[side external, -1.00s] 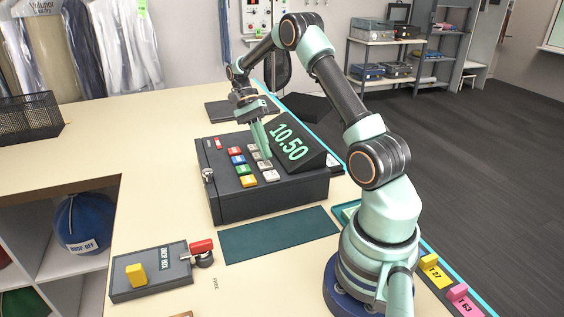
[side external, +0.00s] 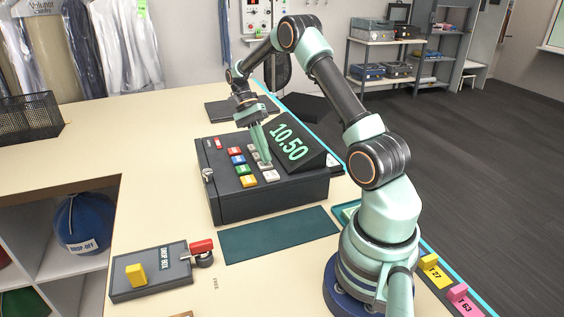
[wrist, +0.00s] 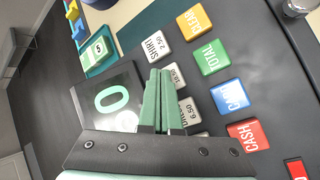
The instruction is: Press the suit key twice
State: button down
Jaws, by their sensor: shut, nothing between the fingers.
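My gripper (side external: 267,163) is shut and empty, its fingers pointing down over the pale keys of the dark cash register (side external: 232,205). In the wrist view the fingertips (wrist: 160,72) are at the middle pale key (wrist: 179,74), whose label is partly covered. I cannot read the word "suit" on any key. A pale key marked SHIRT 2.50 (wrist: 156,46) lies on one side of it, and a partly hidden pale key marked 6.50 (wrist: 189,110) on the other. I cannot tell whether the fingertips touch the key. The tilted display (side external: 291,142) reads 10.50.
Coloured keys marked CLEAR (wrist: 194,22), TOTAL (wrist: 212,57), CARD (wrist: 229,97) and CASH (wrist: 247,134) stand beside the pale keys. A green mat (side external: 275,236) lies before the register.

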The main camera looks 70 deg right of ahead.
jog(key=shift+f, duration=0.35)
dwell(0.3)
jog(key=shift+r, duration=0.85)
jog(key=shift+r, duration=2.5)
